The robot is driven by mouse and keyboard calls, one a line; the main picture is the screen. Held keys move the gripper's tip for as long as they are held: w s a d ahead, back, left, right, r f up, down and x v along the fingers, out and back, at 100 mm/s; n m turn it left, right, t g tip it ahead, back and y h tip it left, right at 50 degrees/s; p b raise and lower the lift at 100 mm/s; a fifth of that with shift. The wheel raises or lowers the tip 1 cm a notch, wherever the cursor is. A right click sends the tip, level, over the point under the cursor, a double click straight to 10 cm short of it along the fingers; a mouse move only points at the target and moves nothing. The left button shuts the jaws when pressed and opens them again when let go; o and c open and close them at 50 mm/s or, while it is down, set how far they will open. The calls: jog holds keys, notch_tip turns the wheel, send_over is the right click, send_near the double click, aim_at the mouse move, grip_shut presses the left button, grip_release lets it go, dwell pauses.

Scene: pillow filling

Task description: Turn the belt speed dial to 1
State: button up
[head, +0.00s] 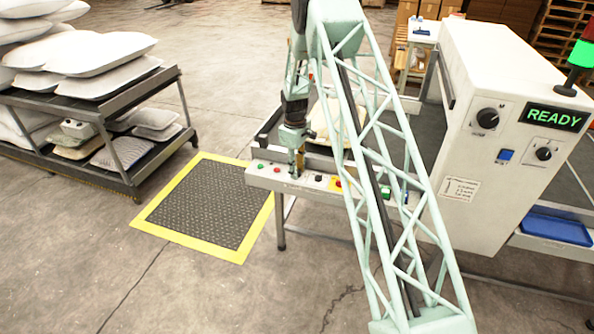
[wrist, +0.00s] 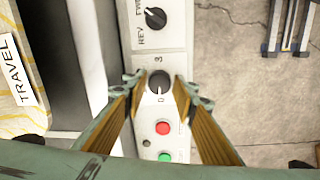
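The belt speed dial (wrist: 158,83) is a black round knob on a pale control panel (wrist: 152,111), with a 3 printed above it and a 0 below in the wrist view. Its light pointer mark appears to face the 0, though it is small. My gripper (wrist: 159,86) is open, with one finger on each side of the dial. Gaps seem to show between the fingers and the knob; contact is hard to judge. In the head view my gripper (head: 297,172) points down at the panel (head: 262,178) on the table's front edge, hiding the dial.
A FWD/REV knob (wrist: 155,18) sits above the dial; a red button (wrist: 162,128) and a green button (wrist: 165,156) sit below. A pillow marked TRAVEL (wrist: 38,112) lies behind the panel. A white machine reading READY (head: 553,117) stands right; a pillow rack (head: 120,165) stands left.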

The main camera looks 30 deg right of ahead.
jog(key=c, duration=0.5)
jog(key=shift+m, duration=0.4)
jog(key=m, duration=0.5)
jog(key=shift+w+m, duration=0.1)
jog(key=shift+m, duration=0.2)
jog(key=m, duration=0.5)
jog(key=shift+g, duration=0.3)
jog(key=shift+m, duration=0.3)
jog(key=o, duration=0.9)
jog(key=shift+r, duration=0.2)
